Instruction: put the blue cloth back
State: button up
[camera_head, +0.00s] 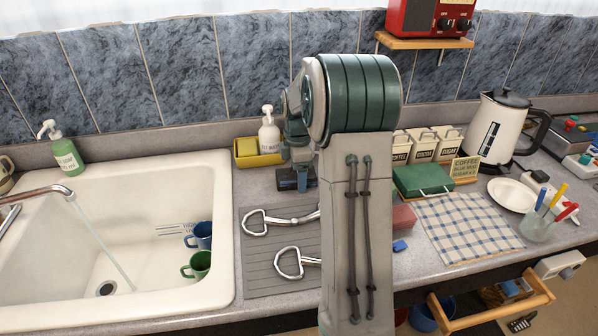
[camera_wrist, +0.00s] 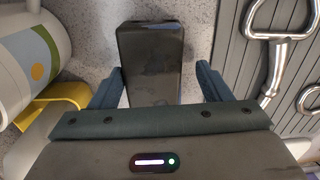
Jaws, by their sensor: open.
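A cloth with blue and pale checks (camera_head: 470,230) lies flat on the counter, right of my arm, in the head view. No plain blue cloth can be made out. My gripper (camera_head: 293,180) is low over the counter behind the sink's right side, partly hidden by my arm. In the wrist view my gripper (camera_wrist: 160,88) is open, its two blue-grey fingers on either side of a dark rectangular block (camera_wrist: 150,50). The fingers stand apart from the block. I cannot tell what the block is.
The sink (camera_head: 225,250) holds a blue mug (camera_head: 202,235) and a green mug (camera_head: 198,264). Metal bits (camera_head: 285,217) lie on a grey mat. A yellow caddy (camera_head: 250,155), green box (camera_head: 423,180), plate (camera_head: 510,194) and kettle (camera_head: 497,125) stand around. A wooden rail (camera_head: 500,311) is below.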

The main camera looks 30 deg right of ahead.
aim_at(296, 174)
jog(key=shift+f, duration=0.1)
notch_tip(296, 174, up, 14)
jog(key=b, duration=0.1)
jog(key=s+a+m+t, duration=0.1)
jog(key=s+a+m, duration=0.6)
jog(key=s+a, duration=0.4)
jog(key=s+a+f+m+t, duration=0.1)
jog(key=s+a+f+m, duration=0.1)
jog(key=s, duration=0.5)
jog(key=s+a+f+m+t, duration=0.1)
jog(key=s+a+f+m, duration=0.2)
jog(key=s+f+m, duration=0.2)
jog(key=s+m, duration=0.1)
jog(key=s, duration=0.1)
jog(key=shift+s, duration=0.3)
jog(key=shift+f, duration=0.1)
